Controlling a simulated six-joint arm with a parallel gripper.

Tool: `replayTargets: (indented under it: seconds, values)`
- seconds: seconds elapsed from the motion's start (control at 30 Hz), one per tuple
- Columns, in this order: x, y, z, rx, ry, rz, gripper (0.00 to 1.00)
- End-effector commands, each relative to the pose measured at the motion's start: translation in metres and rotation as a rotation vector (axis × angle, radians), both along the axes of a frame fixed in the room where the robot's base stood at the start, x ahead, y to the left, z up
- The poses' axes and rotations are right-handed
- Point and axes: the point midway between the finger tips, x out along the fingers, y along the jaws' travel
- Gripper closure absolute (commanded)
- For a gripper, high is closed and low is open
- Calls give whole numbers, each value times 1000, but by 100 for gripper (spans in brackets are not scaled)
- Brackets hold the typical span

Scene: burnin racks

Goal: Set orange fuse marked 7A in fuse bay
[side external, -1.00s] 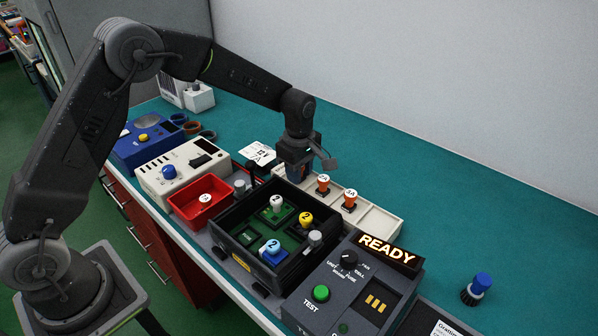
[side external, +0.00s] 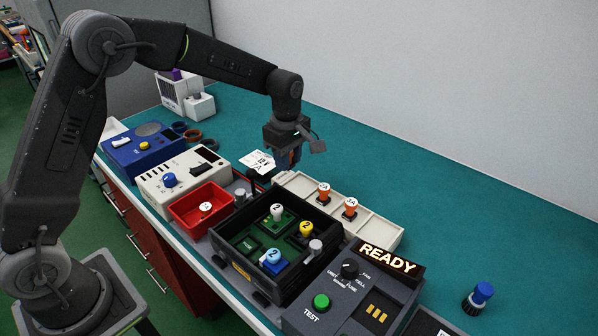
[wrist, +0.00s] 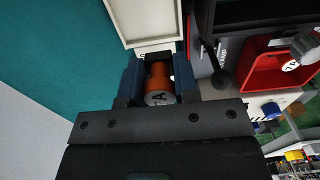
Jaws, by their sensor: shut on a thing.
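My gripper (side external: 288,156) is raised above the far end of the cream tray (side external: 378,228). In the wrist view its two blue fingers (wrist: 158,82) are shut on an orange fuse (wrist: 158,76). The fuse's round white cap faces the camera; its marking is partly legible and ends in A. Two other orange fuses, one nearer the back (side external: 323,190) and one nearer the front (side external: 350,206), stand upright in the tray. The black open box (side external: 238,271) holds a green board with white, yellow and blue pieces and an empty-looking green recess (side external: 246,244). I cannot tell which spot is the fuse bay.
A red bin (side external: 186,217) with a white-capped piece stands left of the black box. A grey test unit (side external: 335,300) with a lit READY sign is at the front. A lever and a printed card (side external: 257,161) are near my gripper. The teal bench behind is largely clear.

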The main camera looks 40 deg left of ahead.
Motion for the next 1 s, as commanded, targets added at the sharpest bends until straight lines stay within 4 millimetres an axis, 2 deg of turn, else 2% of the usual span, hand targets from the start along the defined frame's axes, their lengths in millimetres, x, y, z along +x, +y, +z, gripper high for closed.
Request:
replayTargets:
  seconds: [0.03,0.2,0.4,0.5,0.57,0.67,0.8,1.0]
  values:
    - [-4,13,9,0,-5,5,94]
    - [-18,47,31,0,-3,4,94]
    - [-29,73,47,-1,-1,1,94]
    - [-34,75,52,0,-2,-2,94]
    - [-40,69,53,-1,-1,-4,94]
    - [-56,47,54,-1,-2,-9,94]
    - [-94,5,51,-1,-2,-12,94]
    - [-150,-39,44,-2,-4,-9,94]
